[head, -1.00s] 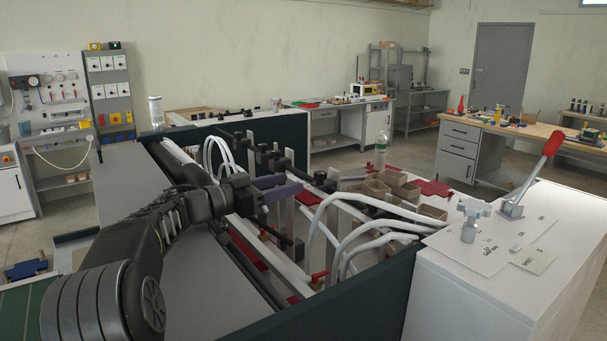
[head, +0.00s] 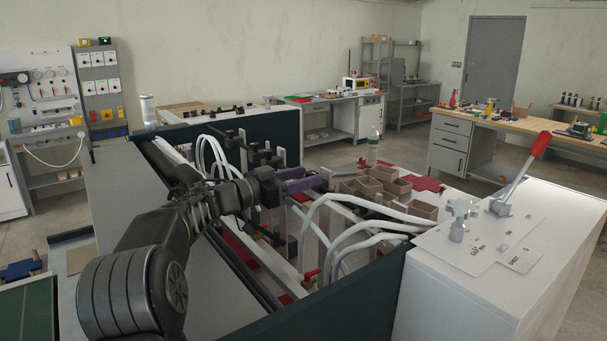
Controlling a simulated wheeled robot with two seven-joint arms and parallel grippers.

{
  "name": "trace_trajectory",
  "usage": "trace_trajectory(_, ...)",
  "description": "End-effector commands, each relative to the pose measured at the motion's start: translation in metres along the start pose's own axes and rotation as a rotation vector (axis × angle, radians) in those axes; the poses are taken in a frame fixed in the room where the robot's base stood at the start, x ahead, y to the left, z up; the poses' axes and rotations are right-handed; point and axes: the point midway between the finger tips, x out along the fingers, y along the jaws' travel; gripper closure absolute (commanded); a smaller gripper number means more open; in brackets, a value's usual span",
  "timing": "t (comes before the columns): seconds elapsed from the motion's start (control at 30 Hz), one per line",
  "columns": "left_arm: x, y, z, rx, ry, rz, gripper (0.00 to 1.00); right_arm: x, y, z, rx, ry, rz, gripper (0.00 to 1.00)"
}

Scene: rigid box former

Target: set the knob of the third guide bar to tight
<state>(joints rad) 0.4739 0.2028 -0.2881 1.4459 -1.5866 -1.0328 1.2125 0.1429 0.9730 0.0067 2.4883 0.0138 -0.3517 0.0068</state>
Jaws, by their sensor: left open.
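My left gripper (head: 305,184) reaches in from the left over the box former (head: 345,285), its jaws pointing right and open. Its purple-grey finger pads show among the machine's bars. Dark bars and black clamp blocks (head: 262,158) stand just behind and beside the gripper. I cannot tell which of them is the third guide bar. Its knob cannot be made out and may be hidden behind my wrist and gripper. I see nothing held between the jaws. My right gripper is not in view.
Thick white hoses (head: 340,205) arch close to the right of the gripper. A small red-handled valve (head: 312,276) sits below them. Brown open boxes (head: 368,188) and a bottle (head: 373,147) are beyond. A white cabinet (head: 450,285) with a red-handled lever (head: 520,172) stands at right.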

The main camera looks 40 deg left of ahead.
Motion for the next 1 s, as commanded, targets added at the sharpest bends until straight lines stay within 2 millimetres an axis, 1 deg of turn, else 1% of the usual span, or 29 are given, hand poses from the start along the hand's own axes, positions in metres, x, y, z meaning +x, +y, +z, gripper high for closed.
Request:
trace_trajectory(0.1, 0.0036, 0.0, 0.0, 0.0, 0.0, -0.001, 0.5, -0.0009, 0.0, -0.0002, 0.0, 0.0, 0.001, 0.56)
trace_trajectory(0.3, 0.0035, 0.0, 0.0003, 0.0, 0.0, -0.001, 0.5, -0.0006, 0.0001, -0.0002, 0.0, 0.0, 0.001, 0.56)
trace_trajectory(0.9, 0.0031, -0.0001, 0.0003, 0.0, 0.0, -0.001, 0.99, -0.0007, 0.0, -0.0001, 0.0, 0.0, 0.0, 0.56)
trace_trajectory(1.0, 0.0031, -0.0001, 0.0003, 0.0, 0.0, -0.001, 1.0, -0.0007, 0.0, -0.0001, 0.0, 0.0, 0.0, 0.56)
